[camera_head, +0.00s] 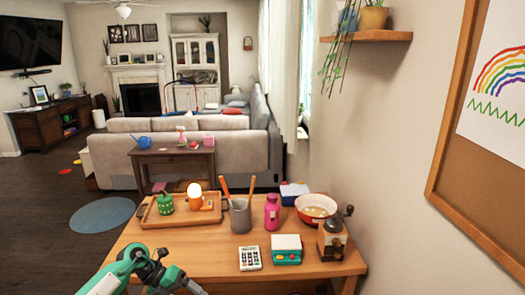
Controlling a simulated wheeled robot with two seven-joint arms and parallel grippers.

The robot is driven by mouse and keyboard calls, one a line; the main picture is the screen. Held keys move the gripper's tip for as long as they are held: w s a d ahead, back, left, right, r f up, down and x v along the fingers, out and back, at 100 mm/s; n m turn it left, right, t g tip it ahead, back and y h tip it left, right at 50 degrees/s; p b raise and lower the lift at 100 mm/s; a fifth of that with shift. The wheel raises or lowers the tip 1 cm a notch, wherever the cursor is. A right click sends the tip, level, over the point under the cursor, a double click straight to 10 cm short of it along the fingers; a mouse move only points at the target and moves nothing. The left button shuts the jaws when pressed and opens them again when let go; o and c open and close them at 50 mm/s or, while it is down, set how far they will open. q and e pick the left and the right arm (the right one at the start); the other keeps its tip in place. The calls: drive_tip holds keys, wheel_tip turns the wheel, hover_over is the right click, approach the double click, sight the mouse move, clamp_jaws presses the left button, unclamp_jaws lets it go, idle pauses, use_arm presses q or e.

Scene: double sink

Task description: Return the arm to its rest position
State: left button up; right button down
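One of my arms, green and dark grey, comes in at the lower left and I take it as my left arm. Its far end, with the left gripper (190,286), is at the bottom edge in front of the wooden table (215,262). The fingertips are small and partly cut off by the frame, so I cannot tell their opening or whether they hold anything. My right arm and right gripper do not show. No sink shows.
The table holds a wooden tray (160,219), grey cup (240,217), pink bottle (272,212), calculator (250,259), teal-and-white box (286,250), red-rimmed bowl (316,206) and grinder (332,238). A wall with a corkboard (480,205) stands at right. Open floor (40,225) lies left.

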use_arm(q)
drive_tip(key=d+f+n+t+h, duration=0.3)
drive_tip(key=f+n+t+h, duration=0.35)
drive_tip(key=f+n, duration=0.75)
drive_tip(key=s+a+f+n+t+y, duration=0.3)
drive_tip(key=s+f+n+y, duration=0.25)
drive_tip(key=f, duration=0.55)
drive_tip(key=s+a+f+n+t+y, duration=0.35)
drive_tip(key=s+f+n, duration=0.2)
drive_tip(key=f, duration=0.65)
drive_tip(key=s+a+f+n+g+y, duration=0.2)
drive_tip(key=s+f+n+g+y, duration=0.1)
drive_tip(key=s+f, duration=0.55)
drive_tip(key=s+a+f+n+g+y, duration=0.25)
drive_tip(key=s+f, duration=0.35)
drive_tip(key=s, duration=0.6)
drive_tip(key=s+d+f+n+g, duration=0.1)
drive_tip(key=s+f+n+g, duration=0.1)
drive_tip(key=s, duration=0.9)
drive_tip(key=s+d+f+n+g, duration=0.1)
drive_tip(key=s+f+n+g, duration=0.1)
drive_tip(key=s, duration=0.9)
drive_tip(key=shift+s+d+f+g+y, duration=0.15)
drive_tip(key=shift+s+f+g+y, duration=0.25)
drive_tip(key=shift+f+g, duration=0.45)
